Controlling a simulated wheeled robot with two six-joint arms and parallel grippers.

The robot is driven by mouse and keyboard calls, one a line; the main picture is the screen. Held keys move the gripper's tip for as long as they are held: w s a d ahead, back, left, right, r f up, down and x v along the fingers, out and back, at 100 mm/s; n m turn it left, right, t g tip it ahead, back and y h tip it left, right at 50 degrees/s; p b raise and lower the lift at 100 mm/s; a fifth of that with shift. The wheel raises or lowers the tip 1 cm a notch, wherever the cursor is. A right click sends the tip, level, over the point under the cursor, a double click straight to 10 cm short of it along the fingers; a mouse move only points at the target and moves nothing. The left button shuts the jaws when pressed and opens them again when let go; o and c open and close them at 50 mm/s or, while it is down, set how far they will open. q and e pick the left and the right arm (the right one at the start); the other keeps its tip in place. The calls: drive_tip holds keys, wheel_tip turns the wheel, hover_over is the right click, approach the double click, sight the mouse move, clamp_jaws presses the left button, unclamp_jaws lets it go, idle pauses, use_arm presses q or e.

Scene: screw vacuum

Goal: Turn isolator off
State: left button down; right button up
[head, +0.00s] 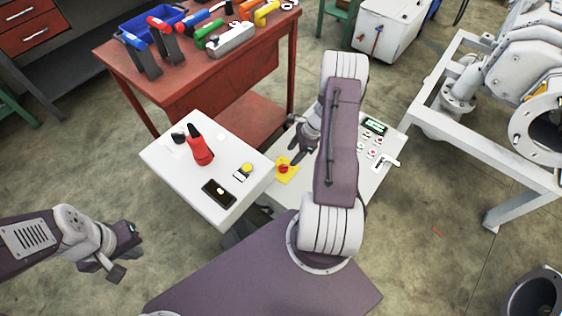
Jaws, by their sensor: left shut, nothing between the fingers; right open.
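The isolator (284,168) is a red rotary knob on a yellow square plate, on the white panel at the picture's middle. Its exact knob angle is too small to tell. My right gripper (297,152) is open and empty, just above and right of the knob in the picture. I cannot tell whether its fingers touch the knob. My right arm hides part of the panel right of it. My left gripper (127,252) is shut and empty, low at the left, well away from the panel.
A white table (225,205) holds a red tool (200,148), a black device (219,192) and a yellow button (247,168). A control panel with buttons (374,140) lies right of my arm. A red workbench (210,91) with tools stands behind. Open floor lies around my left gripper.

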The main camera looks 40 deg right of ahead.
sight(284, 166)
drive_tip(key=b+x, duration=0.2)
drive_tip(key=x, duration=0.5)
drive_tip(key=shift+f, duration=0.15)
drive_tip(key=shift+w+a+f, duration=0.1)
drive_tip(key=shift+a+f, duration=0.1)
drive_tip(key=shift+f, duration=0.25)
clamp_jaws()
